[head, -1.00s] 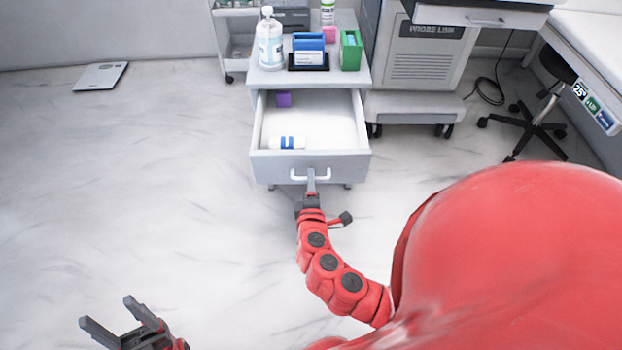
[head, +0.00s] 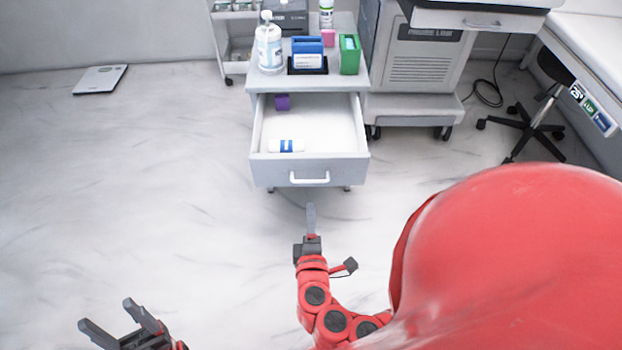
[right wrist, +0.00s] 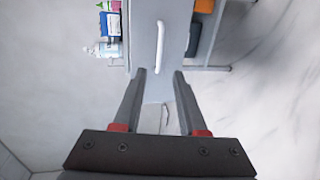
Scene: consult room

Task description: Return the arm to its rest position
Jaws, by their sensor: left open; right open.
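My right gripper (head: 311,218) is open and empty in front of the cabinet's drawer, apart from its handle (head: 309,178). In the right wrist view the two fingers of this gripper (right wrist: 159,72) stand apart, with the white handle (right wrist: 160,40) beyond their tips. The drawer (head: 270,170) is pulled open. My left gripper (head: 113,318) is open and empty over the floor at the lower left.
The drawer holds a purple block (head: 282,102) and a white bottle with blue marks (head: 286,146). A pump bottle (head: 269,45) and a green box (head: 350,55) stand on the cabinet. A wheeled stool (head: 535,125) is at right. The left floor is mostly clear.

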